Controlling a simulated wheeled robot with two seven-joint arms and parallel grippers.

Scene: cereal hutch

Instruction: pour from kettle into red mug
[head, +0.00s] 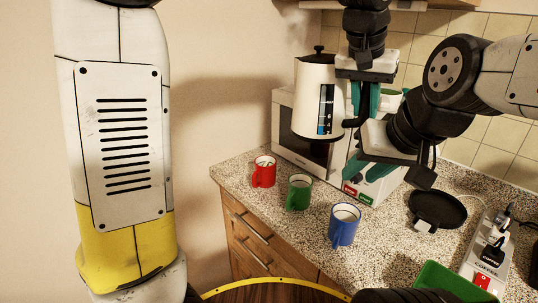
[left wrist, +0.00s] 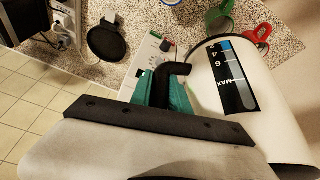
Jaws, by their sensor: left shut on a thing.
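The white kettle (head: 313,88) with a black lid hangs upright above the counter, in front of the microwave. Its dark level window shows in the left wrist view (left wrist: 232,75). My left gripper (head: 362,103) is shut on the kettle's black handle, with green fingers around it (left wrist: 167,88). The red mug (head: 263,172) stands upright on the counter, below and left of the kettle; it also shows in the left wrist view (left wrist: 262,33). My right gripper (head: 364,160) is lower, right of the kettle; its finger gap is unclear.
A green mug (head: 299,192) and a blue mug (head: 343,225) stand right of the red one. A white microwave (head: 284,113) is behind. A round black base (head: 437,208) and a power strip (head: 485,262) lie at the right. A green tray (head: 445,281) is at the bottom.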

